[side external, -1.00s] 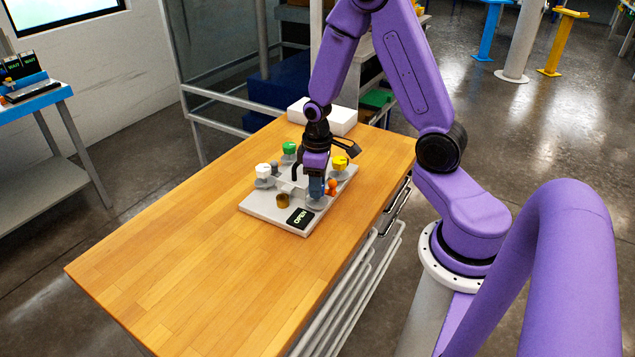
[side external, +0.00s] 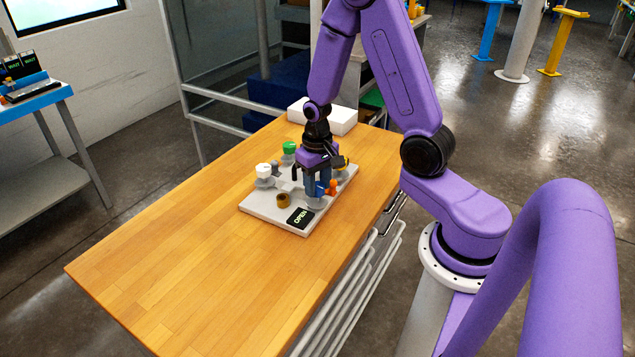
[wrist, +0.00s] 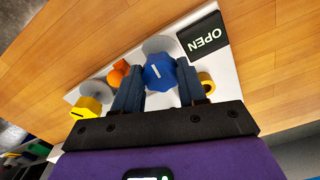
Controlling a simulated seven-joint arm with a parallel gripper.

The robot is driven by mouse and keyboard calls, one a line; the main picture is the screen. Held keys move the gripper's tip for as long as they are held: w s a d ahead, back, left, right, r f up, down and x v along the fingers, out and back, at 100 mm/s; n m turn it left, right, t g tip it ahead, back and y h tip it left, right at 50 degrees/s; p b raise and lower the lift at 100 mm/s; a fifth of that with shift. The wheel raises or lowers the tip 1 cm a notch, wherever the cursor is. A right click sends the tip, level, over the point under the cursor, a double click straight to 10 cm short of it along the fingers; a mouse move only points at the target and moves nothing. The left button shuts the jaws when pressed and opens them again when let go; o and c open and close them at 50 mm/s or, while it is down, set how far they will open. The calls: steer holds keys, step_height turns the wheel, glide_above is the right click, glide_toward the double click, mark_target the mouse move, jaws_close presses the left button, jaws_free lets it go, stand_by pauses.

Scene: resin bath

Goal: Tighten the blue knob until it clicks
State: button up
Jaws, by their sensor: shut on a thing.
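My gripper is shut on the knob. A black display (wrist: 204,36) beside the knob reads OPEN; it also shows in the side view (side external: 300,217).
A white box (side external: 338,118) stands behind. The wooden table (side external: 180,240) is clear at front left.

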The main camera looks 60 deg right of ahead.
mark_target(317, 187)
steer(key=shift+m, duration=2.2)
steer(key=o, duration=1.1)
steer(key=shift+c, duration=0.2)
steer(key=shift+r, duration=0.15)
step_height(317, 187, up, 17)
